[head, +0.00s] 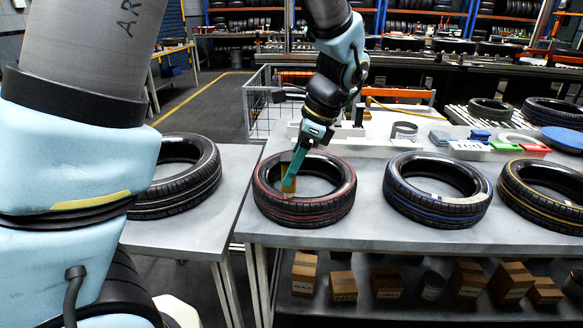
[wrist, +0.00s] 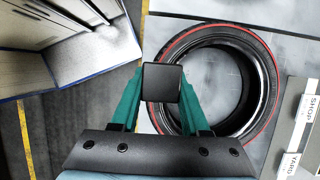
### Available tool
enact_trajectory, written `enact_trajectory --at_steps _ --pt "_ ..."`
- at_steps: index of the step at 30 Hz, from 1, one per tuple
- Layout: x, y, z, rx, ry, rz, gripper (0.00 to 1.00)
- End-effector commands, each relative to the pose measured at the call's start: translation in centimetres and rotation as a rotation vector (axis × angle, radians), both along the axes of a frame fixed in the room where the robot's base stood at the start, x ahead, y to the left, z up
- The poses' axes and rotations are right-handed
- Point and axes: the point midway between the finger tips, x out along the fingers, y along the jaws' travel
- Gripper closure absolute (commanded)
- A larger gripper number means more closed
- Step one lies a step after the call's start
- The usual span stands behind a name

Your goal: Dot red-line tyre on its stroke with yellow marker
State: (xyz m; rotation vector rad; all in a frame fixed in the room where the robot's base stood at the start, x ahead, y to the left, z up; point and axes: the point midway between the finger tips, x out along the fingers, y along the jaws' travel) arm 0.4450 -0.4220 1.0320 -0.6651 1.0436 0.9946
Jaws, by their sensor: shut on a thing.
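The red-line tyre (head: 318,213) lies flat on the grey table, near its left end, with red lines around its tread and edge. In the wrist view the tyre (wrist: 262,118) lies to the right of and beneath my gripper. My gripper (head: 293,168) has green fingers, points down and is shut on the yellow marker (head: 289,185). In the wrist view the black end of the held marker (wrist: 162,82) shows between the fingers (wrist: 161,100). No stroke is clearly visible on the tyre.
A blue-line tyre (head: 437,208) and a yellow-line tyre (head: 545,205) lie to the right. A white-line tyre (head: 185,190) lies on a separate left table. Behind are small trays (head: 470,146) and a wire cage (head: 262,108). Boxes (head: 342,286) stand on the shelf below.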

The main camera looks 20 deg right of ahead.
Motion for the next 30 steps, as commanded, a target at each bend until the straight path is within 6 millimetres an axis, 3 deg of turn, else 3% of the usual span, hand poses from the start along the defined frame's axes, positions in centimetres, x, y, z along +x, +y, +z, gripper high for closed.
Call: enact_trajectory --at_steps 5,30 --pt "-0.1 0.1 0.2 0.004 0.004 0.001 1.00" --pt "0.0 0.0 6.8 0.002 0.001 0.001 1.00"
